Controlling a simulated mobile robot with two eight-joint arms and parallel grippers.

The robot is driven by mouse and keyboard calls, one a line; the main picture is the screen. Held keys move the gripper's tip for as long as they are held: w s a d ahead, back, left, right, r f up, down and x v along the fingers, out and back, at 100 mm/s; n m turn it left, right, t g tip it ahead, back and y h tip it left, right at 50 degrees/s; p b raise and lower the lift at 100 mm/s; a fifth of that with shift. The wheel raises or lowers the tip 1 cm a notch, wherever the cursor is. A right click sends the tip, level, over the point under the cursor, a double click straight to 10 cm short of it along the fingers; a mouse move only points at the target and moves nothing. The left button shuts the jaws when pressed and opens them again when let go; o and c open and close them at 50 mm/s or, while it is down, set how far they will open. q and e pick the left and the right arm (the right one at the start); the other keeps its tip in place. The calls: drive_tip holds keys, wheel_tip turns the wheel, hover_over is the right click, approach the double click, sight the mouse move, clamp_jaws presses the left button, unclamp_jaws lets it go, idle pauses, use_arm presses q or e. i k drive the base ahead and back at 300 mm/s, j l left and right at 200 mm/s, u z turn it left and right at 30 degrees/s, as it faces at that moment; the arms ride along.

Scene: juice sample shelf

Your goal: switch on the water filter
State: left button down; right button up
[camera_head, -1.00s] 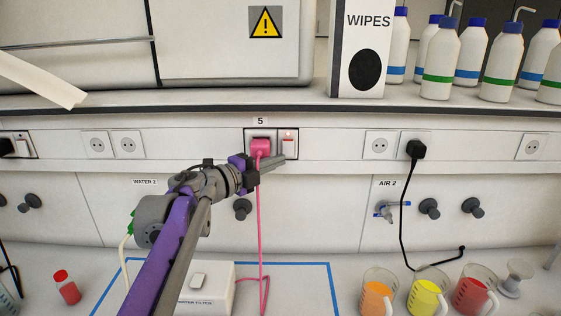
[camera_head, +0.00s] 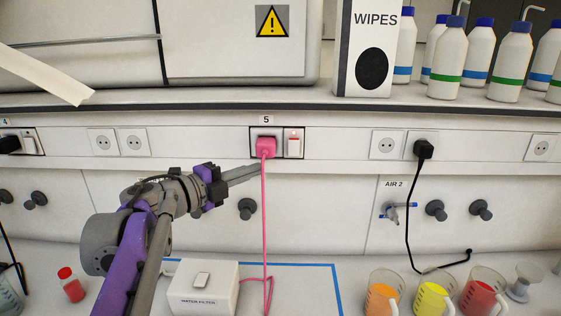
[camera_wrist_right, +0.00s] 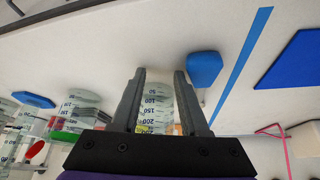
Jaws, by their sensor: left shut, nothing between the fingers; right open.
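The water filter (camera_head: 203,293) is a white box on the bench, with a pale rocker switch (camera_head: 201,279) on top. Its pink cable rises to a pink plug (camera_head: 264,145) in the socket marked 5. Beside the plug is a white wall switch (camera_head: 294,145) with a red strip at its top; I cannot tell whether the strip is lit. My left gripper (camera_head: 259,169) is shut and empty, below the plug and left of the wall switch, apart from the switch. My right gripper (camera_wrist_right: 160,74) is open in the wrist view, with a graduated beaker (camera_wrist_right: 157,98) showing between its fingers.
Beakers of orange (camera_head: 381,296), yellow (camera_head: 432,298) and red liquid stand at the right front. A black cable hangs from a black plug (camera_head: 424,149). A red-capped vial (camera_head: 71,286) stands at left. A shelf edge (camera_head: 210,106) runs above the sockets.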

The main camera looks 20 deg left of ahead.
sight(201, 279)
drive_tip(key=k+l, duration=0.3)
drive_tip(key=k, duration=0.15)
drive_tip(key=k+l, duration=0.35)
drive_tip(key=k, duration=0.1)
